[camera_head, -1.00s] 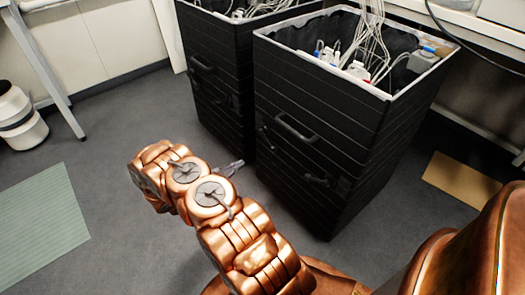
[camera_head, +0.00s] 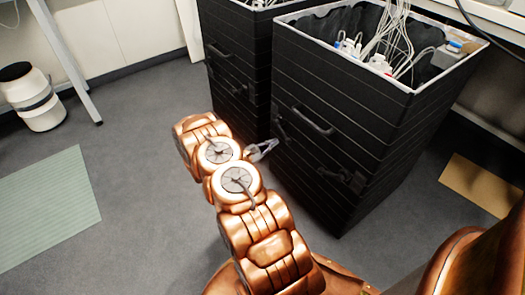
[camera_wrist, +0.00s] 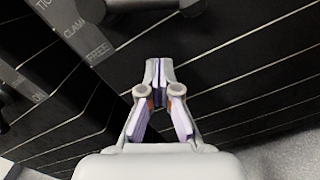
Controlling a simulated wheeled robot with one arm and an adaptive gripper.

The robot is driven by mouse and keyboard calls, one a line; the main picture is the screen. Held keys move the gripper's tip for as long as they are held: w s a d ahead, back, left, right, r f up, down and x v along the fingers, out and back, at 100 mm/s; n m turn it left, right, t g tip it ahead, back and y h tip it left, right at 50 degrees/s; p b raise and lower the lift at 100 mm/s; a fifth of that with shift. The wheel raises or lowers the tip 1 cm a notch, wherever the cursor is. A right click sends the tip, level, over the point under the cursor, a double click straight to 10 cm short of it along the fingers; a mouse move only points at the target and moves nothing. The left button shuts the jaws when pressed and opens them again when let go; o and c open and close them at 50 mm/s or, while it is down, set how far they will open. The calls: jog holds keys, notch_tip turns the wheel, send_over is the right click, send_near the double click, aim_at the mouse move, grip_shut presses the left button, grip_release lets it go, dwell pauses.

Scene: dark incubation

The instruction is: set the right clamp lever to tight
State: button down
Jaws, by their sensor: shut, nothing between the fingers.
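My gripper (camera_head: 272,146) is shut and empty beside the lower left of the near black box's front. In the wrist view the fingertips (camera_wrist: 160,64) meet in front of the ribbed black wall. A dark lever-like fitting (camera_head: 281,130) is on that front's left edge, close to my fingers. A second dark fitting (camera_head: 347,180) sits lower on the right. I cannot tell for sure which is the right clamp lever, nor its setting. In the wrist view a grey label strip (camera_wrist: 84,38) reads CLAMP and FREE, with a partly cut-off word above. A dark rounded bar (camera_wrist: 150,6) lies beyond the fingertips at the top edge.
The near black box (camera_head: 385,135) is open and holds cables and white plugs. Another black box (camera_head: 233,60) stands close behind it. A bar handle (camera_head: 312,121) sticks out of the near front.

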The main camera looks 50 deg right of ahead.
aim_at(282, 132)
jog(key=shift+s+d+r+b, duration=0.15)
jog(key=shift+s+r, duration=0.2)
jog(key=shift+r, duration=0.25)
jog(key=shift+s+a+r+b, duration=0.1)
jog(key=shift+s+r, duration=0.2)
jog(key=shift+r, duration=0.25)
jog(key=shift+s+d+r+b, duration=0.15)
jog(key=shift+s+r, duration=0.2)
jog(key=shift+r, duration=0.25)
jog(key=shift+a, duration=0.1)
